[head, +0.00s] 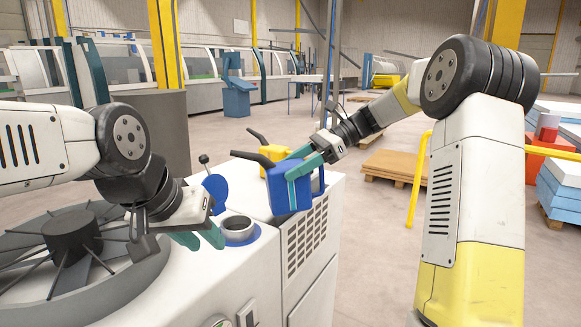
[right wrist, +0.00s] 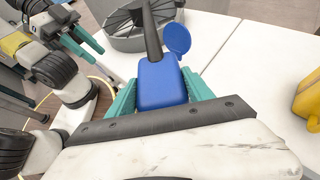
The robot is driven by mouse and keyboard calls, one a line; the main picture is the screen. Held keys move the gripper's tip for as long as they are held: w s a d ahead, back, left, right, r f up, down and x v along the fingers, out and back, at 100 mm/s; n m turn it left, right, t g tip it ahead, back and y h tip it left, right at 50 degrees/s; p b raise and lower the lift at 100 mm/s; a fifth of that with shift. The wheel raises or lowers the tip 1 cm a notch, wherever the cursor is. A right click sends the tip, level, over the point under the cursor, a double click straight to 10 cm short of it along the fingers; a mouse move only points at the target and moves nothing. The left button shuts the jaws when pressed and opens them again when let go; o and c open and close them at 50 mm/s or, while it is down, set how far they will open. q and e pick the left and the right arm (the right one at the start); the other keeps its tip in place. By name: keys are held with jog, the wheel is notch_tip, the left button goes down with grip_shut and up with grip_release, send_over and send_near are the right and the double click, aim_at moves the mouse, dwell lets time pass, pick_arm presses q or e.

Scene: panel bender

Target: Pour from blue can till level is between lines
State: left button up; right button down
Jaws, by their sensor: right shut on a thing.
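The blue can (head: 289,187) has a dark spout that points to the left in the head view. My right gripper (head: 300,172) is shut on it and holds it above the white cabinet, to the right of the filler opening. The can also shows between the teal fingers in the right wrist view (right wrist: 163,85). The filler opening (head: 238,224) is a round neck with a blue collar, and its blue lid (head: 215,192) stands open. My left gripper (head: 203,238) is beside the opening, its teal fingers apart and empty. No level lines can be made out.
A yellow can (head: 284,154) with a dark spout stands behind the blue can on the cabinet (head: 262,268). A large round fan housing (head: 72,250) sits at the left. A small lever with a ball knob (head: 204,160) rises behind the lid.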

jog(key=t+h, duration=0.1)
jog(key=h, duration=0.3)
jog(key=shift+d, duration=0.2)
jog(key=h, duration=0.1)
jog(key=a+h, duration=0.1)
jog(key=h, duration=0.1)
jog(key=t+h, duration=0.1)
jog(key=shift+s+a+r+h, duration=0.1)
jog(key=shift+s+a+h, duration=0.05)
jog(key=shift+a+h, duration=0.2)
jog(key=shift+s+a+t+h, duration=0.15)
jog(key=shift+a+t+h, duration=0.25)
jog(key=shift+h, duration=0.75)
jog(key=shift+a, duration=0.1)
dwell(2.0)
